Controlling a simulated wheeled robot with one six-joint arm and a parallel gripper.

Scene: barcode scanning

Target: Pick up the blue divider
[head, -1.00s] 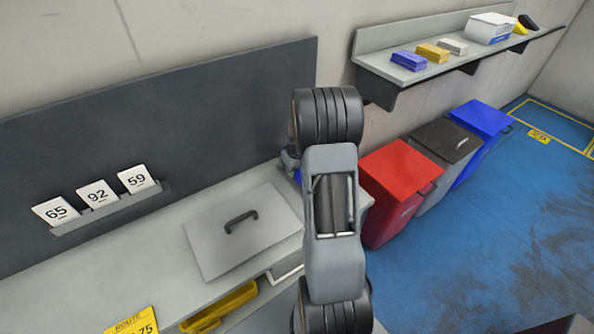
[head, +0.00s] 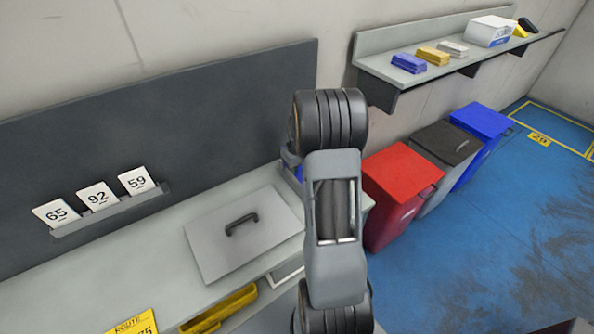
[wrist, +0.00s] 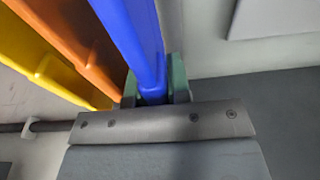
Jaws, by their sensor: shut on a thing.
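The blue divider (wrist: 133,35) shows in the wrist view as a long blue bar running from the top down into my gripper (wrist: 154,92). The green fingers are shut on it, one on each side. In the head view my arm hides most of the gripper and the divider. Only a small bit of blue (head: 297,172) shows behind the arm, at the right end of the counter; I cannot tell whether it is the divider.
In the wrist view an orange divider (wrist: 75,40) and a yellow divider (wrist: 30,55) stand close left of the blue one. A grey handled lid (head: 245,235) lies on the counter (head: 165,245). Red (head: 400,175), grey and blue bins stand right, below a shelf (head: 440,68).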

